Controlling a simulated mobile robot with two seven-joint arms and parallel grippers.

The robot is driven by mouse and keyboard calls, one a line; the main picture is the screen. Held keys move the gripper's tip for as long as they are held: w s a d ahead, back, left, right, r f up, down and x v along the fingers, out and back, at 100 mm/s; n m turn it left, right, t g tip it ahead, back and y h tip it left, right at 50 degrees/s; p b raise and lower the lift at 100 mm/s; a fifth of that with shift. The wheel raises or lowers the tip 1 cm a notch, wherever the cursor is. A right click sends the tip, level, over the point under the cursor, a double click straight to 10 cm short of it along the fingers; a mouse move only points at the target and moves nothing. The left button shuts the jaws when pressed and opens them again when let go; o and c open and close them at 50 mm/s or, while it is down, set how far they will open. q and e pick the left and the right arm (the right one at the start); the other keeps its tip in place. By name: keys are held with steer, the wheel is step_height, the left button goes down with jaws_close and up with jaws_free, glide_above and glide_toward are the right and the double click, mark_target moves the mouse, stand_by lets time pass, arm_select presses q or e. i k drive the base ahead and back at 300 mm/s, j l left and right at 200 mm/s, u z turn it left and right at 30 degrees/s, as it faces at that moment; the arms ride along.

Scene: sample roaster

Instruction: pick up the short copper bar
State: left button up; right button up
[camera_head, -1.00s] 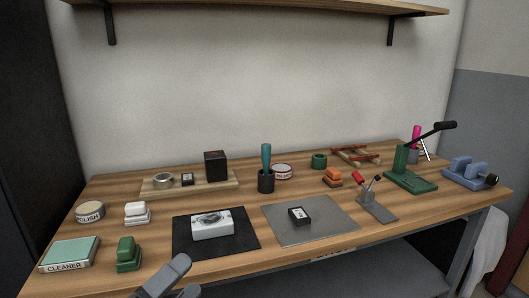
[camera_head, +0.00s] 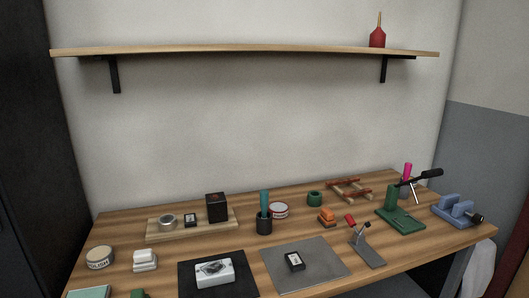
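A low rack (camera_head: 339,196) stands at the back right of the workbench. Reddish-brown bars (camera_head: 357,193) lie on it, one nearer and one farther back. They are too small for me to tell their lengths or which is the short copper bar. Neither of my grippers is in view.
A wooden shelf (camera_head: 240,50) spans the wall above the bench and bears a red bottle (camera_head: 377,38). A green lever press (camera_head: 400,219) and a blue vise (camera_head: 457,212) stand right of the rack. A green ring (camera_head: 314,199) and orange block (camera_head: 327,215) are to its left.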

mark_target(357, 192)
steer(key=i+l+z, duration=0.4)
steer(key=i+l, duration=0.35)
steer(key=l, duration=0.15)
steer(key=i+l, duration=0.1)
steer(key=l, duration=0.2)
steer(key=i+l, duration=0.1)
steer(key=l, duration=0.25)
steer(key=i+l, duration=0.1)
steer(key=l, duration=0.2)
steer(key=l+u, duration=0.6)
steer(key=i+l, duration=0.05)
